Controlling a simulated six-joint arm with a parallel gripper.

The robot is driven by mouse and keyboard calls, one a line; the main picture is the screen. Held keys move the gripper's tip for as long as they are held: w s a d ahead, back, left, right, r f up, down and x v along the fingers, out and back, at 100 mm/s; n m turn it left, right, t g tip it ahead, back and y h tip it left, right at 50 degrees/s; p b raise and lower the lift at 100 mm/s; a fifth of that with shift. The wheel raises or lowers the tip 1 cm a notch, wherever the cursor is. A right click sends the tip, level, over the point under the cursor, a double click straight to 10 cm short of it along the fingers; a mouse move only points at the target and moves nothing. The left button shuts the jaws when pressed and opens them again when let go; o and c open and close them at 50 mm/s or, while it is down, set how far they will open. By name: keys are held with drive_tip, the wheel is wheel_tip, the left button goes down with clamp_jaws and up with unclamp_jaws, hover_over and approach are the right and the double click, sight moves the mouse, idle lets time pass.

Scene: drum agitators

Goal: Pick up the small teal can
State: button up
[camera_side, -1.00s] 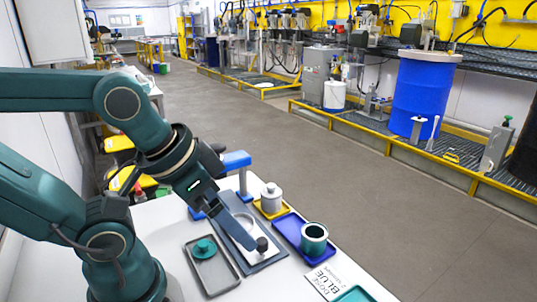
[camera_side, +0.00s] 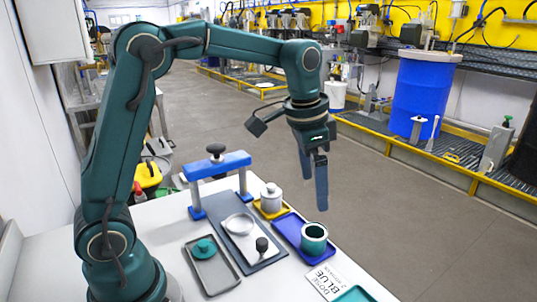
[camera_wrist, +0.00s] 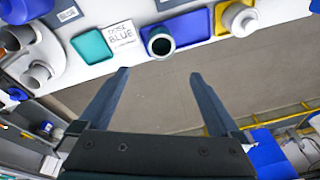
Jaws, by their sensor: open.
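The small teal can (camera_side: 314,237) stands upright and open-topped on a blue tray (camera_side: 289,229) near the table's right edge. In the wrist view the can (camera_wrist: 161,42) shows near the top middle, with its dark mouth visible. My gripper (camera_side: 314,196) is open and empty. It points downward, above the can's level and apart from it. In the wrist view its two fingers (camera_wrist: 160,73) are spread wide, with bare floor between them.
A white lidded can (camera_side: 271,198) stands on a yellow tray beside the blue one. A blue frame with a black knob (camera_side: 216,150) rises behind. A grey tray holds a teal lid-like piece (camera_side: 203,248). A "DOSE BLUE" card (camera_side: 331,277) lies in front.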

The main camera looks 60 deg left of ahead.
drive_tip(key=g, duration=0.2)
approach(314, 231)
drive_tip(key=s+d, duration=0.1)
drive_tip(key=d, duration=0.1)
drive_tip(key=f, duration=0.8)
drive_tip(key=shift+s+a, duration=0.15)
drive_tip(key=shift+s, duration=0.1)
drive_tip(key=c, duration=1.4)
drive_tip(key=shift+r, duration=0.15)
